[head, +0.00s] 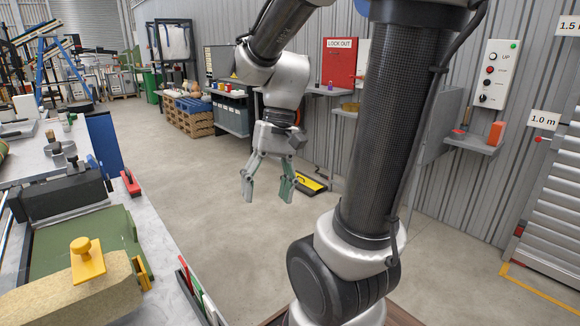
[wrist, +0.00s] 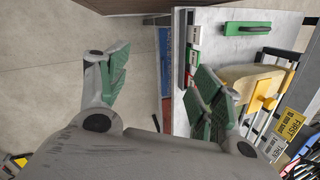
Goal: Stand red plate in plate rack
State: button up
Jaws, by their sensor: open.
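My gripper (head: 268,190) hangs open and empty over the floor, to the right of the bench. Its green-padded fingers also show wide apart in the wrist view (wrist: 160,88). A low dark holder (head: 196,296) with red, white and green upright pieces sits at the bench's near right edge, and its lower end is cut off by the frame. The same edge shows beyond the fingers in the wrist view, with red and white pieces (wrist: 192,50). I cannot tell whether this is the plate rack, or which red piece is the red plate. Nothing is between the fingers.
The bench (head: 160,245) carries a green tray (head: 118,228), a tan block (head: 60,300) with a yellow handle (head: 86,258), and a red-handled item (head: 131,182) near its edge. Concrete floor (head: 190,165) is clear beneath my gripper. A red lock-out board (head: 340,65) hangs on the wall.

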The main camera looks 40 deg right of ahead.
jog(key=s+d+r+n+t+h, duration=0.3)
jog(key=r+t, duration=0.2)
jog(key=shift+s+d+r+n, duration=0.2)
jog(key=shift+s+r+n, duration=0.05)
jog(key=shift+r+n, duration=0.05)
